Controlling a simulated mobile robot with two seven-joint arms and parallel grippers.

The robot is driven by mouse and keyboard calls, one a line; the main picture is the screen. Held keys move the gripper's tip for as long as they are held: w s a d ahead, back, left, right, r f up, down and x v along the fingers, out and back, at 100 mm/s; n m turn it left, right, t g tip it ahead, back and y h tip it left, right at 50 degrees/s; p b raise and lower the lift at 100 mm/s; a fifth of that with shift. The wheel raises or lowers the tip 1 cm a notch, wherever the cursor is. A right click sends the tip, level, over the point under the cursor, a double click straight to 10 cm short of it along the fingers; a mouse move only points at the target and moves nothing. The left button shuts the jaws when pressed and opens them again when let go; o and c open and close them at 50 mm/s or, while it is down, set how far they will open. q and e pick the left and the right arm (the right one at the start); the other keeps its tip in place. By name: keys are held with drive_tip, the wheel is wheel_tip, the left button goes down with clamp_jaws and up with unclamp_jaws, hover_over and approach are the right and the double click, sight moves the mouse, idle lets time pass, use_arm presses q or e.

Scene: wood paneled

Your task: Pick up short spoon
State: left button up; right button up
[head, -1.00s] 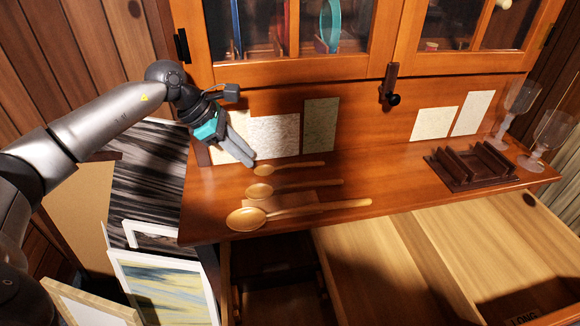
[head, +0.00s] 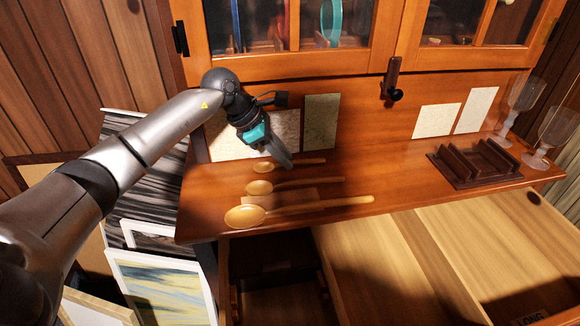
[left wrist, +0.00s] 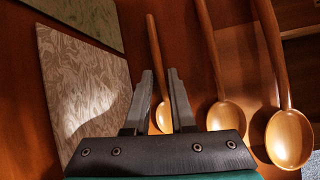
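Three wooden spoons lie side by side on the desk top. The short spoon (head: 312,161) is the one farthest back; in the left wrist view its bowl (left wrist: 163,118) shows between the fingers. The medium spoon (head: 258,187) and the long spoon (head: 245,216) lie in front of it; they also show in the left wrist view, the medium spoon (left wrist: 226,116) and the long spoon (left wrist: 289,139) to the right. My left gripper (head: 286,165) is open and empty, close to the short spoon. It also shows in the left wrist view (left wrist: 160,72). My right gripper is out of view.
The wooden desk (head: 400,196) has a cabinet with glass doors above it. A dark rack (head: 473,163) and clear glasses stand at the right. Open drawers (head: 365,265) jut out below the front edge. Framed pictures (head: 160,290) lean at the left.

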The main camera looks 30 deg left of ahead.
use_arm(q)
drive_tip(key=shift+w+f, duration=0.15)
drive_tip(key=shift+f, duration=0.1)
clamp_jaws()
idle(0.3)
